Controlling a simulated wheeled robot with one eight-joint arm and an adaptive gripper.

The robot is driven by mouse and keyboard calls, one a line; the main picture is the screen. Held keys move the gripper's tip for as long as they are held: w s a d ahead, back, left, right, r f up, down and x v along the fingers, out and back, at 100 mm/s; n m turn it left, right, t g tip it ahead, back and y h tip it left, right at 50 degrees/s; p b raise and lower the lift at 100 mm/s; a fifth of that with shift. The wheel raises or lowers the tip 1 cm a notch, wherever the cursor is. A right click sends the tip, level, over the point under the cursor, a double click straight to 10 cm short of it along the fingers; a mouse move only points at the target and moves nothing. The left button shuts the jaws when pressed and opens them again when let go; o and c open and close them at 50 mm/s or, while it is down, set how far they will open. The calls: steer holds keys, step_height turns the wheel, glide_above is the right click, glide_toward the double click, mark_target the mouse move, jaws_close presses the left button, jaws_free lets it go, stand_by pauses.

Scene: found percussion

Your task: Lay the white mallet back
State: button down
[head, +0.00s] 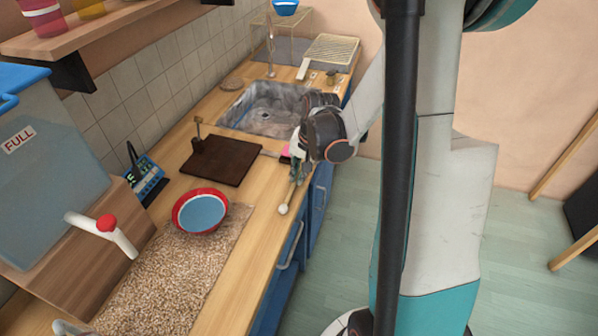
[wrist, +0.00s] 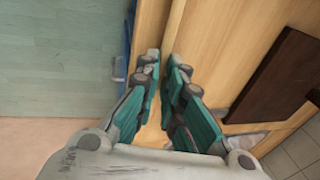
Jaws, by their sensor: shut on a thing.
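The white mallet (head: 283,209) shows in the head view as a small pale ball on a thin stick, its head lower than my gripper. My gripper (head: 295,173) is shut on its stick, near the counter's front edge. The mallet slants down and toward the front of the picture. I cannot tell whether its ball touches the counter. In the wrist view my gripper's teal fingers (wrist: 165,68) are close together over the counter edge, and the mallet's head cannot be made out there.
A dark brown board (head: 222,161) with an upright peg lies left of my gripper. A red bowl with a blue inside (head: 201,211) stands on a speckled mat (head: 170,285). The sink (head: 265,108) lies behind. A pink item (head: 286,152) is partly hidden by my gripper.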

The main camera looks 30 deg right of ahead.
steer(key=shift+f+b, duration=0.3)
steer(key=shift+b, duration=0.05)
stand_by(0.4)
steer(key=c, duration=1.6)
jaws_free()
steer(key=shift+c, duration=0.2)
steer(key=a+v, duration=0.1)
steer(key=v, duration=1.1)
steer(key=shift+d, duration=0.45)
